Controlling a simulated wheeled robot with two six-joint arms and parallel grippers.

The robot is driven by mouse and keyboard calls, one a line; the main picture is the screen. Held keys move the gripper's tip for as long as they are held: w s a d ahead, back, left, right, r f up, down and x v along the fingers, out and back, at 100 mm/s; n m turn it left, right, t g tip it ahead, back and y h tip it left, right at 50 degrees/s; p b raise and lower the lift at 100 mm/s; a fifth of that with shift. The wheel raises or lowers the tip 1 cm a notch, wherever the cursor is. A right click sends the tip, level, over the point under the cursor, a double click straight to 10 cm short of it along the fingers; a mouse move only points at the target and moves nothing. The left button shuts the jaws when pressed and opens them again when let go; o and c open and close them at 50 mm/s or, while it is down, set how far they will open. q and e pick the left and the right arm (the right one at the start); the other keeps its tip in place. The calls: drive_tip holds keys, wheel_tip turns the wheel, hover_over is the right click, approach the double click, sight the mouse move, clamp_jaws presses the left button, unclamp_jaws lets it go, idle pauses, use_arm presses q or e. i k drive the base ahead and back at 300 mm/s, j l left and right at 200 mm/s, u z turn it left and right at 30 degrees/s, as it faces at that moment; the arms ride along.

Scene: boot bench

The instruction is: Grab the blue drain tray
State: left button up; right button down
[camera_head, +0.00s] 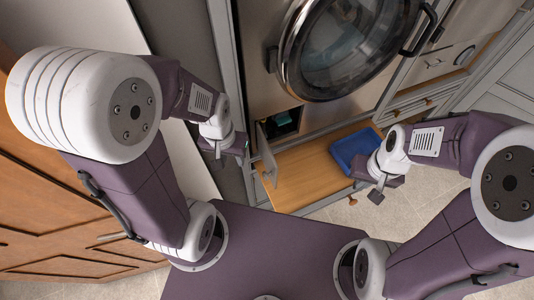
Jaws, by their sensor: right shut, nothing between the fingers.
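The blue drain tray (346,151) rests on the wooden bench top, near its right end. My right gripper (376,195) is shut and empty, just in front of and to the right of the tray. The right wrist covers part of the tray's right side. My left gripper (240,150) is left of a small open flap and well left of the tray. It is small and dark here, so its finger opening cannot be made out.
The wooden bench (305,172) has bare space left of the tray. A small grey flap (267,154) stands open below a dark recess with something teal in it. A washing machine with a round door (345,45) stands behind. Drawers (405,108) are at the right.

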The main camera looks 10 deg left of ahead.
sight(365, 141)
drive_tip(key=k+l+u, duration=0.1)
drive_tip(key=l+u, duration=0.25)
drive_tip(key=k+l+u, duration=0.2)
drive_tip(key=l+u, duration=0.15)
drive_tip(key=k+l+u, duration=0.2)
drive_tip(key=l+u, duration=0.15)
drive_tip(key=l, duration=0.1)
